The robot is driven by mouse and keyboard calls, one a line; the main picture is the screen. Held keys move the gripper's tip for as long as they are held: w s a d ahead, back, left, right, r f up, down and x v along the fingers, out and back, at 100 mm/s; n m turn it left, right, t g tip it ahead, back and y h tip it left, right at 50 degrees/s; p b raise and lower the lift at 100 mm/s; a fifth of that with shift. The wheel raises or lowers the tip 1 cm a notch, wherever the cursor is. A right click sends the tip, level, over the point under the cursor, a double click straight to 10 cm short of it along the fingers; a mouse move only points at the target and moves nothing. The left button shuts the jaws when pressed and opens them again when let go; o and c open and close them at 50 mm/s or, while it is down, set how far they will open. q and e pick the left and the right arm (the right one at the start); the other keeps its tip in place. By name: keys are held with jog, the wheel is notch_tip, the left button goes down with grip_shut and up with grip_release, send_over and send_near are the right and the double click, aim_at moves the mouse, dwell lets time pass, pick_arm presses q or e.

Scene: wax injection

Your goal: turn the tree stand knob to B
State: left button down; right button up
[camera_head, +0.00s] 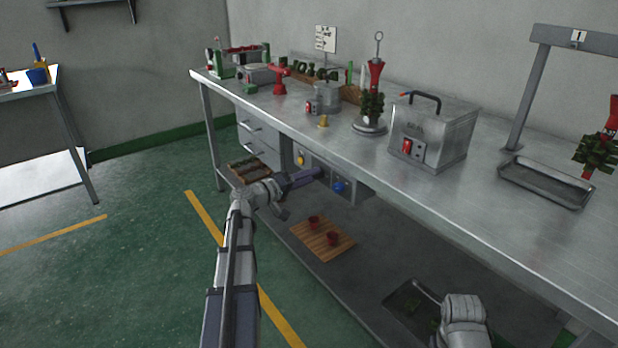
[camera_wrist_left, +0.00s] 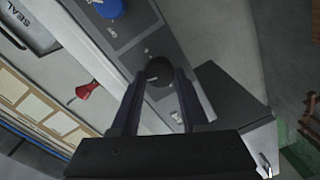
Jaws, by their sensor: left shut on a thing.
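My left gripper (camera_head: 319,172) reaches the control panel (camera_head: 318,176) under the workbench's front edge. In the left wrist view, the gripper (camera_wrist_left: 157,76) has its two fingers on either side of a dark round knob (camera_wrist_left: 158,70) and is shut on it. A small light mark shows near the knob, but its letters are too small to read. In the head view the fingers hide this knob. A blue knob (camera_head: 339,186) sits beside it on the panel, also in the left wrist view (camera_wrist_left: 105,7). A yellow knob (camera_head: 300,159) is on the other side. My right gripper is not in view.
The metal workbench (camera_head: 480,205) carries a steel box (camera_head: 433,135) and a red-and-green tree on a round stand (camera_head: 369,126). Green floor (camera_head: 130,245) is free at left.

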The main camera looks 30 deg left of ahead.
pick_arm(q)
jog(key=m, duration=0.5)
jog(key=m+b, duration=0.1)
jog(key=m, duration=0.4)
jog(key=shift+d+f+t, duration=0.1)
jog(key=shift+f+t, duration=0.1)
jog(key=shift+t, duration=0.1)
jog(key=shift+m, duration=2.1)
jog(key=shift+c, duration=2.1)
grip_release()
jog(key=v, duration=0.8)
jog(key=shift+d, duration=0.1)
